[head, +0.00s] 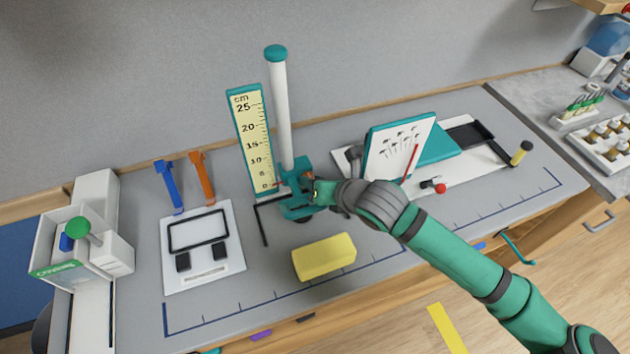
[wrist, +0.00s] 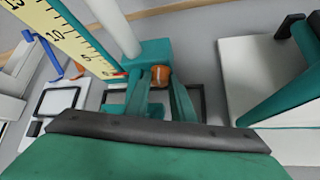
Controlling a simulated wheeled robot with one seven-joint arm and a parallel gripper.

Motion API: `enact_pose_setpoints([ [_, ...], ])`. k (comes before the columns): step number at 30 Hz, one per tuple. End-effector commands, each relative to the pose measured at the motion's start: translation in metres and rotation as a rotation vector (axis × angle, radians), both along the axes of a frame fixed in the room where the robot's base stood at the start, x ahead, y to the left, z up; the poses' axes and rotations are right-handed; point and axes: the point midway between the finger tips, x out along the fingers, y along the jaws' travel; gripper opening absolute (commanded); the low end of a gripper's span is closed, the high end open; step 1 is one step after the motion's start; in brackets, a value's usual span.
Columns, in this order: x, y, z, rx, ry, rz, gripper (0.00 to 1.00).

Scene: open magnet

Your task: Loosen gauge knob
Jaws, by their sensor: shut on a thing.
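The height gauge has a yellow cm scale (head: 251,135) next to a white post (head: 281,110) with a teal cap. A teal carriage (head: 297,180) sits low on the post, and a red pointer (wrist: 118,75) lies near the scale's low end in the wrist view. The orange-brown gauge knob (wrist: 160,75) is on the carriage's front, between the two teal fingers of my gripper (wrist: 160,88). My gripper (head: 309,197) is shut on the knob, and in the head view the hand mostly hides it.
A yellow block (head: 324,258) lies on the grey bench in front of the gauge. A white board (head: 203,270) with a black frame is on the left. A tilted panel (head: 398,150) with a red rod stands close on the right. Bare bench lies along the front.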

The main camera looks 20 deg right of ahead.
Motion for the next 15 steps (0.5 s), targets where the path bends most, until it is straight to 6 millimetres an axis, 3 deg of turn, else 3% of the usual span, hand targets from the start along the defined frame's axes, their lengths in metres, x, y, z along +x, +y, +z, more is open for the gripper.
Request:
enact_pose_setpoints([
  [15, 0.0001, 0.0009, -0.0004, -0.077, -0.002, -0.001, 0.00],
])
